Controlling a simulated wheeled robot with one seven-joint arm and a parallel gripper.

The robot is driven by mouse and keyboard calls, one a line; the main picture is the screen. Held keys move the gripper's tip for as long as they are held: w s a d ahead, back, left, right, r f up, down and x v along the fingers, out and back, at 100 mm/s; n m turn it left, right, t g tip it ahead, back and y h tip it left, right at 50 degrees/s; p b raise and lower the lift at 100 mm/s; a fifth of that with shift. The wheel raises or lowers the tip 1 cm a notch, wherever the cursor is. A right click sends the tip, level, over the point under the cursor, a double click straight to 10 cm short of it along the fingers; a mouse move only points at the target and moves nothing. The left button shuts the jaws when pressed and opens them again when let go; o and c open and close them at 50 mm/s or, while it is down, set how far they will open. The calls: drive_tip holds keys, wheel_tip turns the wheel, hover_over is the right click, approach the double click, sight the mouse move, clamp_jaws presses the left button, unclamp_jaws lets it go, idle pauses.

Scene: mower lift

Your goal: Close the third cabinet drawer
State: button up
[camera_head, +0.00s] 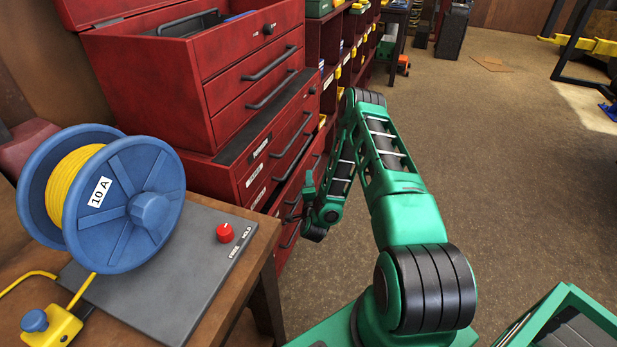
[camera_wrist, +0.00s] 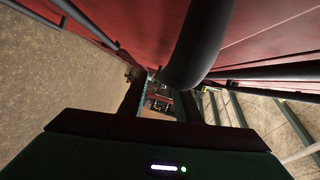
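The red cabinet (camera_head: 225,170) stands left of my arm in the head view, with several labelled drawers and dark bar handles. Its third labelled drawer (camera_head: 262,207) seems to stand out a little from the drawers above; how far is hard to tell. My gripper (camera_head: 301,203) is at the front of the lower drawers, close to that drawer's handle. In the wrist view my gripper's dark fingers (camera_wrist: 162,100) are apart. A thick dark handle (camera_wrist: 200,45) runs close to their tips, against red drawer fronts. Whether they touch it cannot be told.
A red toolbox (camera_head: 190,75) sits on the cabinet. A wooden bench (camera_head: 225,300) with a blue cable reel (camera_head: 125,205) stands at the near left. Shelves (camera_head: 345,40) continue behind the cabinet. The brown floor (camera_head: 490,160) right of my arm is clear.

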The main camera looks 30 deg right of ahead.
drive_tip(key=shift+x, duration=2.05)
clamp_jaws()
